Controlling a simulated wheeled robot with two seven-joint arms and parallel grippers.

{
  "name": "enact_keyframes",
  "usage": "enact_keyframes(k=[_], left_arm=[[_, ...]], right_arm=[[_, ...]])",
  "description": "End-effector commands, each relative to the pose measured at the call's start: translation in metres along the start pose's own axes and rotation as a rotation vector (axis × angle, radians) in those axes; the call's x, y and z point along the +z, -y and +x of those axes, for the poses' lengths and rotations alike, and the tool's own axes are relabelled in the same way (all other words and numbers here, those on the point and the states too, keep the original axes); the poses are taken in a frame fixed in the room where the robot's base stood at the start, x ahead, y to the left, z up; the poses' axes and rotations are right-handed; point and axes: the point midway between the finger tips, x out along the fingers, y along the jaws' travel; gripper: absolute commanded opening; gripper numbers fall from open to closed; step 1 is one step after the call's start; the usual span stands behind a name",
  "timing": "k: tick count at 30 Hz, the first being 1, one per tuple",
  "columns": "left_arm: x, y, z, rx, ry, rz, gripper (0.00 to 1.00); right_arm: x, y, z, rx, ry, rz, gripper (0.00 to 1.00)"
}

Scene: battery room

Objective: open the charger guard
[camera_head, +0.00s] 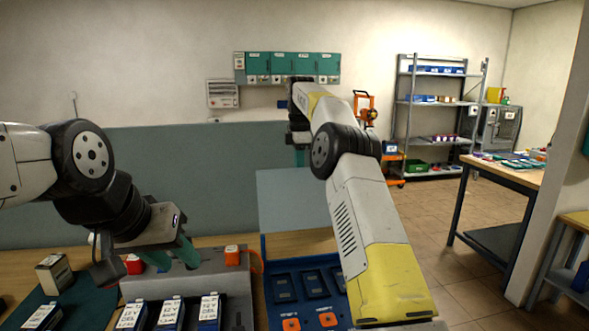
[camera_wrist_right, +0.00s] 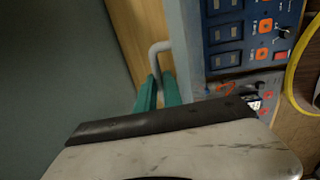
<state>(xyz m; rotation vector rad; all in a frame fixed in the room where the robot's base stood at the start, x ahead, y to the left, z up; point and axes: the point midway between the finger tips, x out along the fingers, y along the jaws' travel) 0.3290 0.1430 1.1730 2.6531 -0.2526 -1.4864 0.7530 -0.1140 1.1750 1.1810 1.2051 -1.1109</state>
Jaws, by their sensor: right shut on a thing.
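The charger (camera_head: 268,300) is a blue unit with dark bays and orange buttons on the bench. Its guard (camera_head: 290,195) is a translucent pale panel that stands raised at the charger's back edge. My right gripper (camera_head: 299,157) is up by the guard's top edge, mostly hidden behind my right arm. In the right wrist view its teal fingers (camera_wrist_right: 158,92) are shut on a pale bar handle (camera_wrist_right: 158,48), beside the charger's blue face (camera_wrist_right: 198,40). My left gripper (camera_head: 172,257) has its fingers apart and empty, low over a grey rack at the left.
Labelled battery packs (camera_head: 168,312) stand in front of the grey rack (camera_head: 243,275). A small box (camera_head: 54,273) sits on a dark green mat at the left. A grey-green panel (camera_head: 190,165) rises behind the bench. A yellow cable (camera_wrist_right: 291,75) shows in the right wrist view.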

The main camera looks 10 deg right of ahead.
Motion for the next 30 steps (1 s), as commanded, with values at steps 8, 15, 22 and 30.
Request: enact_keyframes(k=[8,15,22,30], left_arm=[[0.0000,0.0000,0.0000,0.000,0.000,0.000,0.36],[0.0000,0.0000,0.0000,0.000,0.000,0.000,0.36],[0.0000,0.0000,0.0000,0.000,0.000,0.000,0.36],[0.0000,0.0000,0.0000,0.000,0.000,0.000,0.36]], right_arm=[[0.0017,-0.0028,-0.0002,0.006,0.002,0.001,0.00],[0.0023,-0.0029,-0.0008,0.007,0.003,0.002,0.14],[0.0017,-0.0025,0.0001,0.004,0.002,0.001,0.33],[0.0015,-0.0007,-0.0013,0.003,0.002,0.001,0.33]])
